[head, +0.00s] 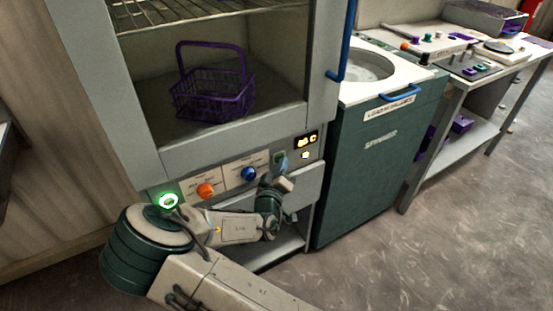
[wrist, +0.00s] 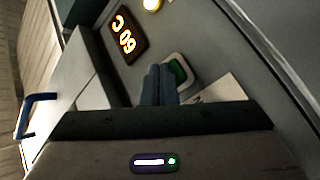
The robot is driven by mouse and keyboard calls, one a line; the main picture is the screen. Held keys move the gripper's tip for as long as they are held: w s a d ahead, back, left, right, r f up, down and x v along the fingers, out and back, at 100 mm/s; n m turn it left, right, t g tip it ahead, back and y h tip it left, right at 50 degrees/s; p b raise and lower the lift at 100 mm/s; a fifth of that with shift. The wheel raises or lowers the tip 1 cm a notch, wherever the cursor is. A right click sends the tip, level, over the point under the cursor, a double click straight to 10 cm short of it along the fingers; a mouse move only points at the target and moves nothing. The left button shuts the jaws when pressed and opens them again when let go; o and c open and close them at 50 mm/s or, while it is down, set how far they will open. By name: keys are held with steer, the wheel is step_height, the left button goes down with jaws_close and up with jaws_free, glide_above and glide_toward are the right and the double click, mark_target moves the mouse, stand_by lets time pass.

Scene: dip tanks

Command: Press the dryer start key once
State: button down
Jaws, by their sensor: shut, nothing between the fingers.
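The dryer (head: 160,110) is a grey cabinet with an open-looking front, and its control panel runs below the chamber. A green key in a pale frame sits on that panel; it shows in the wrist view (wrist: 178,72), with its label unreadable. My gripper (wrist: 159,72) is shut and empty, its fingertips at the panel right beside the green key and covering part of its frame. I cannot tell whether they touch the key.
The panel also carries an orange knob (head: 206,190), a blue knob (head: 249,174), a lit display (head: 306,140) and a small yellow lamp (head: 305,155). A purple basket (head: 213,95) stands inside the dryer. The green spinner (head: 380,165) stands close on the right, with a bench (head: 460,135) beyond.

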steer(key=shift+s+d, duration=0.3)
steer(key=shift+s, duration=0.2)
